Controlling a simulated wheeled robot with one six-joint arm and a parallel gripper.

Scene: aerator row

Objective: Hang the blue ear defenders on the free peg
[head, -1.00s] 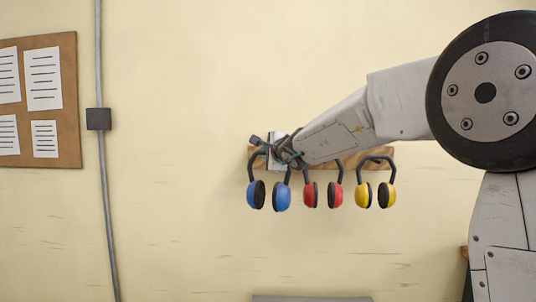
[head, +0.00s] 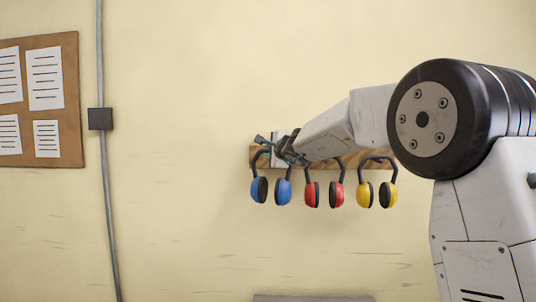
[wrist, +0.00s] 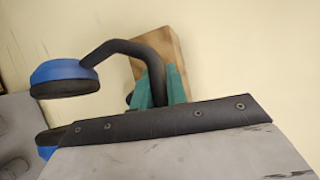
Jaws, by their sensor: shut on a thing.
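The blue ear defenders (head: 284,191) hang cups down at the left end of the wooden peg rail (head: 350,160). In the wrist view one blue cup (wrist: 65,72) and the black headband (wrist: 130,48) show, with the wooden rail end (wrist: 165,52) behind. My gripper (head: 272,150) is shut on the headband at its top; green fingertips (wrist: 160,92) show around the band. The free peg is hidden behind my gripper and the headband, so I cannot tell whether the band rests on it.
Red ear defenders (head: 324,194) hang just right of the blue ones, and yellow ear defenders (head: 376,194) hang farther right on the rail. A grey conduit (head: 103,200) and a notice board (head: 60,100) are on the wall at left.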

